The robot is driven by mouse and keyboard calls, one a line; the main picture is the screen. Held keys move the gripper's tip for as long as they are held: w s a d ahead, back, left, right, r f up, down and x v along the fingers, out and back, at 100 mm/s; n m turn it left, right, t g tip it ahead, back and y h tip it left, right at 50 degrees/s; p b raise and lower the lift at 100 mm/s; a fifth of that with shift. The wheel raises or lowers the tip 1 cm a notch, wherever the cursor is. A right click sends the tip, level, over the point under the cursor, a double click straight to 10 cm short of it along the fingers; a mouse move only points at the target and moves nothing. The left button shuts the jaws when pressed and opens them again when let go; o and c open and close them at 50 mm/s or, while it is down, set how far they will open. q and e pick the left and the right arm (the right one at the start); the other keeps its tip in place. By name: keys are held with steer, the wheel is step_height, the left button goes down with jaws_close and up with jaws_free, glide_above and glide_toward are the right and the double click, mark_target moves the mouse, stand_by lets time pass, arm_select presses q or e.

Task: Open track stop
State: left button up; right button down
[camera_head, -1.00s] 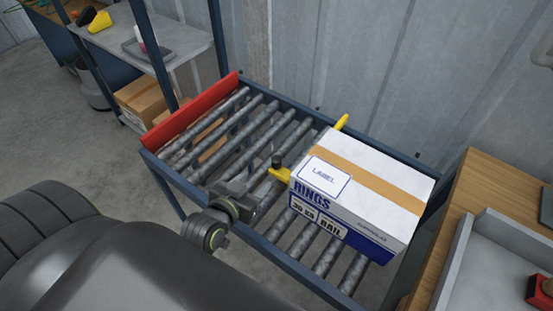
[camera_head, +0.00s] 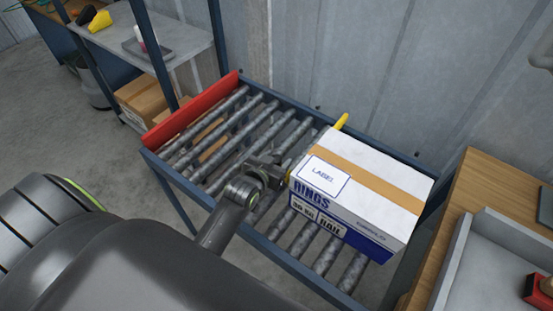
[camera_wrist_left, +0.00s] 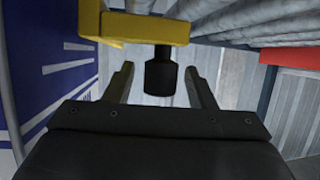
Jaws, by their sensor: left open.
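The track stop is a yellow bar across the roller track. Its far end (camera_head: 342,121) shows behind the box in the head view, and its near end is mostly hidden by my left gripper. In the left wrist view the yellow bar (camera_wrist_left: 135,28) carries a black knob (camera_wrist_left: 160,76). My left gripper (camera_head: 277,170) is at the near end of the bar, beside the box. In the left wrist view the open fingers (camera_wrist_left: 160,88) stand on either side of the knob, with gaps visible. My right gripper is not in view.
A white and blue box (camera_head: 365,190) labelled RINGS rests on the rollers against the stop. The rollers (camera_head: 235,140) left of it are clear, up to a red end plate (camera_head: 190,115). A wooden bench (camera_head: 485,185) stands at the right.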

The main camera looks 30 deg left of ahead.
arm_select(q)
jaws_close()
stand_by(0.3)
steer(key=shift+r, duration=0.1)
